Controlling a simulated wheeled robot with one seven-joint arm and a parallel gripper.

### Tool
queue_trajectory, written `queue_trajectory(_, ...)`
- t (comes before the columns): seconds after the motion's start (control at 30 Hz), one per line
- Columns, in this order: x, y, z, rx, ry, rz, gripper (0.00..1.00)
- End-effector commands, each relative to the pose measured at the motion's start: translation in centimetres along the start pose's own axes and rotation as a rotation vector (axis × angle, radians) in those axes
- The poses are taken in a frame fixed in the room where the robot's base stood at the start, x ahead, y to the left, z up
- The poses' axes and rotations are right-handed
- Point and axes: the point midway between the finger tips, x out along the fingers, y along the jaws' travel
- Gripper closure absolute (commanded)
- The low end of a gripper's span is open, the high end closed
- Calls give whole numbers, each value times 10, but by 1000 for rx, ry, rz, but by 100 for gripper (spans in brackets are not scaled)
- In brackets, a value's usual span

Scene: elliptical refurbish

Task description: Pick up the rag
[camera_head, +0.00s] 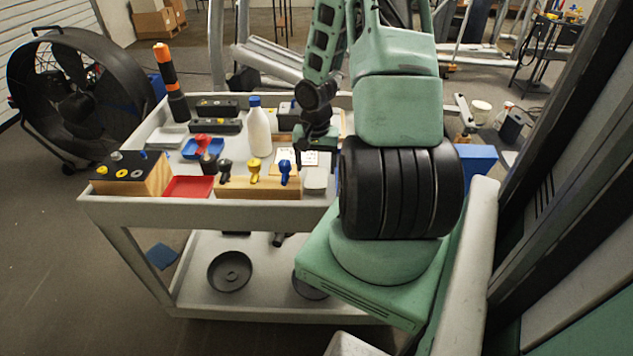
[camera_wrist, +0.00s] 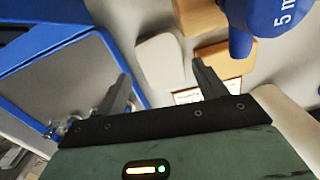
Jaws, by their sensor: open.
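A small pale grey-white pad with rounded corners (camera_head: 315,178), which looks like the folded rag, lies flat on the cart top, right of the wooden tool holder. It also shows in the wrist view (camera_wrist: 160,58), between and beyond my fingertips. My gripper (camera_head: 312,158) is above the cart near this pad, partly hidden by its own wrist. In the wrist view my gripper (camera_wrist: 160,70) has its two fingers wide apart with nothing held. I cannot tell its exact height above the pad.
The wooden holder (camera_head: 258,188) with coloured tools stands close left of the pad; its blue tool (camera_wrist: 245,25) is near my right finger. A white bottle (camera_head: 259,128) stands behind. A blue-edged grey bin (camera_wrist: 60,75) is at the wrist view's left.

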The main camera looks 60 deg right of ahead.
Motion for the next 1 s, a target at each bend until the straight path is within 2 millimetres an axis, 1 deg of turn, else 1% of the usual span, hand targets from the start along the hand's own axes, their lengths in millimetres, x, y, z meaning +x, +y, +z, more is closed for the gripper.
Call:
queue_trajectory(0.2, 33, 0, 1, -3, -3, 2, 29)
queue_trajectory(0.3, 44, 0, 0, -1, -2, 1, 29)
queue_trajectory(0.4, 49, 0, 0, -1, -1, 1, 29)
queue_trajectory(0.6, 49, 0, 0, 0, 0, 0, 29)
queue_trajectory(0.63, 49, 0, 0, 0, 0, 0, 32)
queue_trajectory(0.73, 49, 0, 0, 0, 0, 0, 60)
queue_trajectory(0.77, 49, 0, 0, 0, 0, 0, 62)
queue_trajectory(1.0, 48, 0, 0, 0, 0, 0, 63)
